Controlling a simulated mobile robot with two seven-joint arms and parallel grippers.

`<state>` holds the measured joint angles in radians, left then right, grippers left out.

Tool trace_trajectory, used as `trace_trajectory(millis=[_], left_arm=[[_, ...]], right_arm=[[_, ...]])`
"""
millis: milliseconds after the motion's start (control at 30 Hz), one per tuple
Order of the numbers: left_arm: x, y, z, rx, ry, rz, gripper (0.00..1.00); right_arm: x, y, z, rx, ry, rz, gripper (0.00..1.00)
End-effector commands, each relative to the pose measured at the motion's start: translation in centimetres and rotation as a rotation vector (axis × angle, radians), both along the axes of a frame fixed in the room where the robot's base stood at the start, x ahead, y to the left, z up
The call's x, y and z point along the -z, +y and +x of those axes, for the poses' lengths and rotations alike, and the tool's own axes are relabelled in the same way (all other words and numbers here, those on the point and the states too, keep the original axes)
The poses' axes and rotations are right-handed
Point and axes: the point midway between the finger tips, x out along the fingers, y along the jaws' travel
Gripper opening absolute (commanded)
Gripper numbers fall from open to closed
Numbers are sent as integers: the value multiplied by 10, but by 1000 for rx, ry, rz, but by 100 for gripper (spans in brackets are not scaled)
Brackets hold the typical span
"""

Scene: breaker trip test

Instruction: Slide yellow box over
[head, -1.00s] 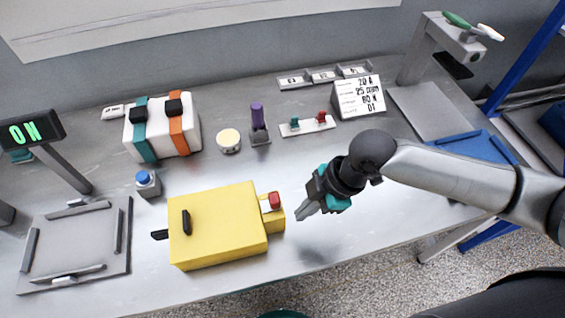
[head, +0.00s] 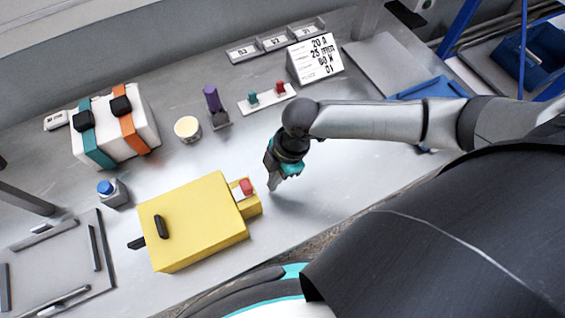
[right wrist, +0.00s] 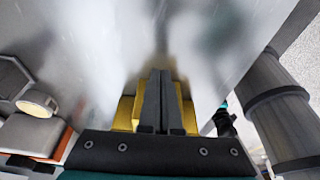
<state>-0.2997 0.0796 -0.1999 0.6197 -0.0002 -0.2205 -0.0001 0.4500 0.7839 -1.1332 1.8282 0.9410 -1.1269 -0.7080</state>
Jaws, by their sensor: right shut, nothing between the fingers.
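The yellow box (head: 195,225) lies on the grey metal table, left of centre in the head view. It has a black handle (head: 161,226) on top, a black tab at its left end and a red knob (head: 245,187) at its right end. My right gripper (head: 272,187) is shut and empty, just right of the red-knob end, with a small gap visible. In the right wrist view the shut fingers (right wrist: 160,100) hide part of the yellow box (right wrist: 124,114). My left gripper is not in view.
A grey framed plate (head: 62,262) lies at the left. A blue button (head: 106,187), a white case with straps (head: 142,120), a cream round pot (head: 187,128), a purple-handled piece (head: 212,98) and a label sign (head: 316,59) stand behind.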

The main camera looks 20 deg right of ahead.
Motion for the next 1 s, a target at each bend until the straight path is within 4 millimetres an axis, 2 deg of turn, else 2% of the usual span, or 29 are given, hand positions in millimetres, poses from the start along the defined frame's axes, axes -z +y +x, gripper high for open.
trace_trajectory(millis=[33, 200, 733, 867, 1000], left_arm=[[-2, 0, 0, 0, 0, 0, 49], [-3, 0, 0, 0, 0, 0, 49], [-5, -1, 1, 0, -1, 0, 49], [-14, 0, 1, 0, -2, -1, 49], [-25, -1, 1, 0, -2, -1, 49]], right_arm=[[-3, 10, 1, -3, -3, 4, 0], [-3, 24, 0, -1, -2, 1, 0], [-4, 32, 0, -1, -2, 1, 0], [-6, 50, -1, -2, 0, 4, 0], [-6, 76, -2, -2, 0, 5, 0]])
